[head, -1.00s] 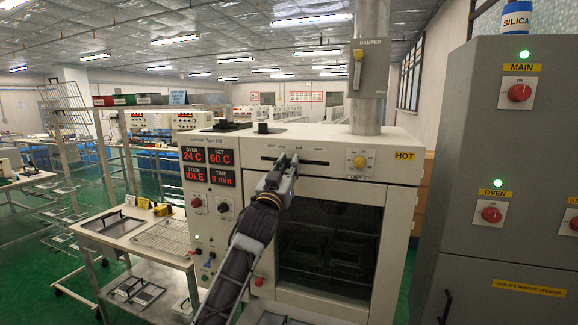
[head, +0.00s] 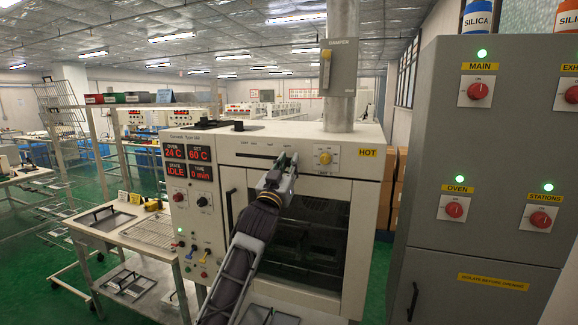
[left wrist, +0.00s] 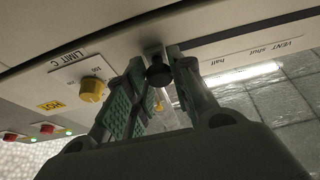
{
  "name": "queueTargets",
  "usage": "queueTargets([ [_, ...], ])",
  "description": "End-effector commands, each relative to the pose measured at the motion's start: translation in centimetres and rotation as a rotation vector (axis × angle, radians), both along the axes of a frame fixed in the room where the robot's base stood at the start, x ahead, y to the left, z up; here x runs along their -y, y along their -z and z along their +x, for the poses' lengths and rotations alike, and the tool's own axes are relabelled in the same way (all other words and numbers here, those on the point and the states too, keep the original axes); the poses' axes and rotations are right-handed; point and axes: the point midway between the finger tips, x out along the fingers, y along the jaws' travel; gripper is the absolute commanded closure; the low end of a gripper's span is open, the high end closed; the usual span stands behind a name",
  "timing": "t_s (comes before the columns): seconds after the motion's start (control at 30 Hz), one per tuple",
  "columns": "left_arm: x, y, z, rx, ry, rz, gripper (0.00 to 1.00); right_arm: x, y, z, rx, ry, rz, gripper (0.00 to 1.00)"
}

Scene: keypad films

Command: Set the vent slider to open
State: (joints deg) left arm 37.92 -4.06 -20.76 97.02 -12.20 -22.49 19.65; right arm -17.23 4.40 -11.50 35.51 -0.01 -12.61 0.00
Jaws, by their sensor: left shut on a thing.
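The vent slider is a dark slot (head: 255,155) along the top front of the white oven (head: 212,143). Its black knob (left wrist: 158,76) sits between my left fingers in the left wrist view. My left gripper (head: 287,160) is shut on this knob and covers the slot's right part in the head view. In the left wrist view, which is upside down, the labels VENT, shut and half (left wrist: 219,64) lie to the right of the fingers, so the knob is past half. The open label is hidden or unreadable. My right gripper is not in view.
A yellow LIMIT knob (head: 325,158) is just right of my left gripper, beside a HOT label (head: 367,152). The oven door (head: 312,240) is below. A grey switch cabinet (head: 440,150) stands at right, a trolley with trays (head: 150,232) at left.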

Motion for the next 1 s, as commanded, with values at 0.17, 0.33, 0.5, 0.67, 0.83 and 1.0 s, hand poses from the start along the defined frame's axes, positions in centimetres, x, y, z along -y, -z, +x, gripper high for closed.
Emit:
queueTargets([
  [0.17,0.36,0.05,-0.14,0.001,0.007,-0.002,1.00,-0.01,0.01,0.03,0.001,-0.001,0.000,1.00],
  [0.33,0.38,0.07,-0.14,0.000,0.007,-0.001,0.61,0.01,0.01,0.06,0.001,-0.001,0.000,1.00],
  [0.5,0.26,0.05,-0.10,0.000,0.005,-0.001,0.55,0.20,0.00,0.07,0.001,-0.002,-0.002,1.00],
  [0.67,0.20,0.05,-0.08,0.000,0.004,-0.001,0.55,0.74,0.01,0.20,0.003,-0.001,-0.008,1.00],
  [0.83,0.10,0.18,-0.25,-0.001,0.004,0.000,0.55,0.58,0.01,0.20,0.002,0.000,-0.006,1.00],
  [1.0,-0.13,0.46,-0.94,0.000,0.004,-0.001,0.55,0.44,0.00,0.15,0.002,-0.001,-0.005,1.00],
])
